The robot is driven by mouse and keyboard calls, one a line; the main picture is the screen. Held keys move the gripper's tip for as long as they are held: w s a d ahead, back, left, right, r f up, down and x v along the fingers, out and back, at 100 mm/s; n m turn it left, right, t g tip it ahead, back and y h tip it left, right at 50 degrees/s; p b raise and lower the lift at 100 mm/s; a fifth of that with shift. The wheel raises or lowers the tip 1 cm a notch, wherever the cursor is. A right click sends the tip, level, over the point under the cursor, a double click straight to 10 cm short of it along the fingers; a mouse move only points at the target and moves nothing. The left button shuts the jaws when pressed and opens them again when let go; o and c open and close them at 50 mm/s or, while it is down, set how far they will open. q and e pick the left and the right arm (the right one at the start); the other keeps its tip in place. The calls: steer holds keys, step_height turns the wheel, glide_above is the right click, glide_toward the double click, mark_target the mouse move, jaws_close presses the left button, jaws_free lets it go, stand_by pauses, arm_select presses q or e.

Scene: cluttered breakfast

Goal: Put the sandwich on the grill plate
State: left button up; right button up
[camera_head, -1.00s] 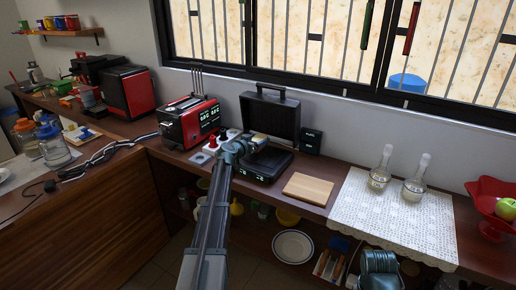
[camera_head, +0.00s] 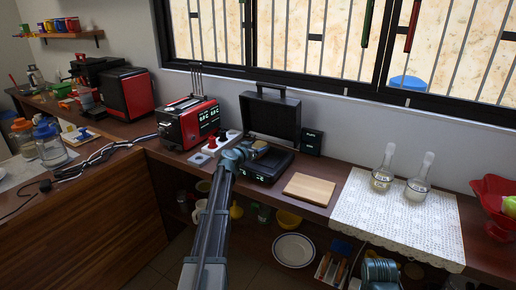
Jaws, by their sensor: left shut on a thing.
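The grill (camera_head: 270,112) stands open on the counter, its dark lid raised at the back. Its black lower plate (camera_head: 269,166) faces up. My left gripper (camera_head: 254,152) is over the left part of the plate, shut on the sandwich (camera_head: 260,146), a small tan piece partly hidden by the gripper. I cannot tell whether the sandwich touches the plate.
A wooden board (camera_head: 309,188) lies bare right of the grill. A red toaster (camera_head: 188,122) and a power strip (camera_head: 214,147) are to the left. Two glass bottles (camera_head: 383,178) stand on a lace cloth (camera_head: 372,222) at the right.

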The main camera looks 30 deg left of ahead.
arm_select(q)
steer(key=o, duration=1.3)
steer(key=shift+s+r+p, duration=0.2)
steer(key=shift+p, duration=0.15)
steer(key=s, duration=0.3)
steer(key=s+r+p, duration=0.1)
steer(key=s, duration=0.3)
steer(key=s+r+p, duration=0.1)
steer(key=s, duration=0.3)
steer(key=shift+s+a+r, duration=0.1)
steer(key=shift+s+a, duration=0.1)
